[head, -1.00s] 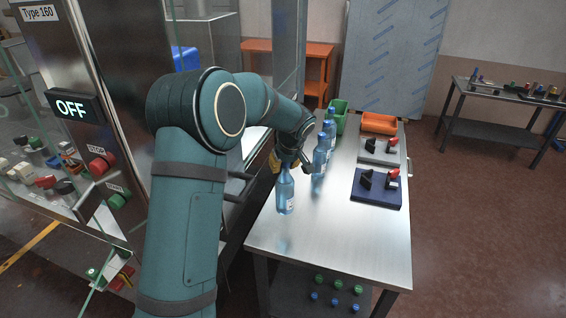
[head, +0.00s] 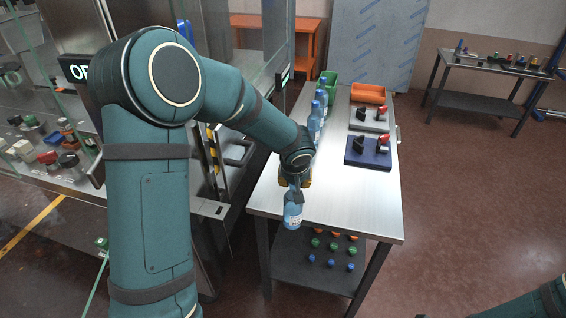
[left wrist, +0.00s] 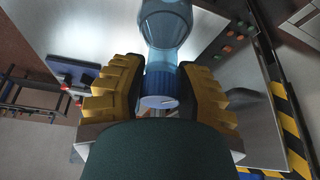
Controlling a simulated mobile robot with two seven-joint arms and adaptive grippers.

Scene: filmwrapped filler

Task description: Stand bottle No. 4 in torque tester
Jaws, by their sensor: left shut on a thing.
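My left gripper (head: 295,184) is shut on a clear blue bottle (head: 293,211) with a blue cap. The bottle hangs upright and overlaps the table's front edge in the head view. In the left wrist view the yellow fingers of the gripper (left wrist: 160,78) flank the blue cap (left wrist: 160,92), with the bottle body (left wrist: 168,22) beyond. The number on its label is not legible. Two fixtures with black and red parts, one on a navy base (head: 368,153) and one on a grey base (head: 369,119), stand on the table; I cannot tell which is the torque tester. My right gripper is out of view.
Several more blue bottles (head: 314,127) stand in a row along the steel table's (head: 345,195) left side. A glass-walled machine is left. The table's front right is clear.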

